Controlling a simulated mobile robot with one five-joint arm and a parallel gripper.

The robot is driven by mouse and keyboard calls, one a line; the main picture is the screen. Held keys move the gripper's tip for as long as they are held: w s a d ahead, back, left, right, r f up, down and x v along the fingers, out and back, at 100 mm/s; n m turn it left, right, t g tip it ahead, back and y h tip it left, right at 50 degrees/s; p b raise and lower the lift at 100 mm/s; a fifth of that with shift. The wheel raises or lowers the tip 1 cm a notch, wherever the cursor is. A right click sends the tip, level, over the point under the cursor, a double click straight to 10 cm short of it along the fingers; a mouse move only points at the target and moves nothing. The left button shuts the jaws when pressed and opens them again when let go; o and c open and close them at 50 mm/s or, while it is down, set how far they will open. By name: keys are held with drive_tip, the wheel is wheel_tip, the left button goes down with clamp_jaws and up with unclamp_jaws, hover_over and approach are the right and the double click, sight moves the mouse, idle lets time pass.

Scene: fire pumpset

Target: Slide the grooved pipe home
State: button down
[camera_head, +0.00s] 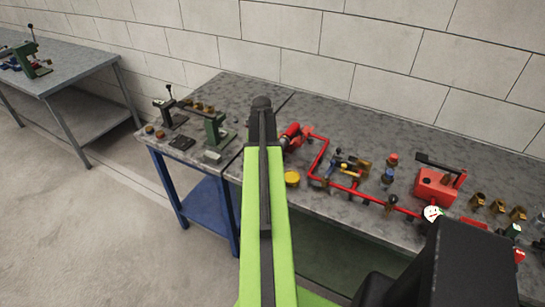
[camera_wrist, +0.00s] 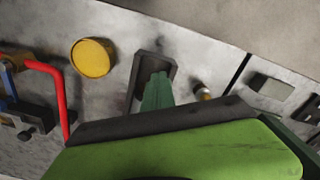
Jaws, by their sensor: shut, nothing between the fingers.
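A run of red pipe (camera_head: 321,157) lies on the grey workbench, right of my arm, with a bulkier red part (camera_head: 292,136) at its left end, partly behind my arm. I cannot tell which piece is the grooved pipe or whether any joint is closed. A bent red pipe also shows at the left of the wrist view (camera_wrist: 59,93). My gripper (camera_head: 262,104) is shut and empty at the far end of my lime-green arm, over the bench. My lime-green body fills the lower wrist view and hides what lies below.
A yellow disc (camera_head: 292,178) lies beside the pipes. A green vise (camera_head: 215,132) stands left of my arm. A red box-shaped tool (camera_head: 437,186) and several brass fittings (camera_head: 498,207) are at right. Another bench (camera_head: 75,65) stands far left, with open floor between.

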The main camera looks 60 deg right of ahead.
idle(0.7)
drive_tip(key=shift+a, duration=0.25)
drive_tip(key=shift+s, duration=0.25)
drive_tip(key=shift+s, duration=0.4)
drive_tip(key=shift+d, duration=0.8)
drive_tip(key=shift+a, duration=0.15)
drive_tip(key=shift+a, duration=0.5)
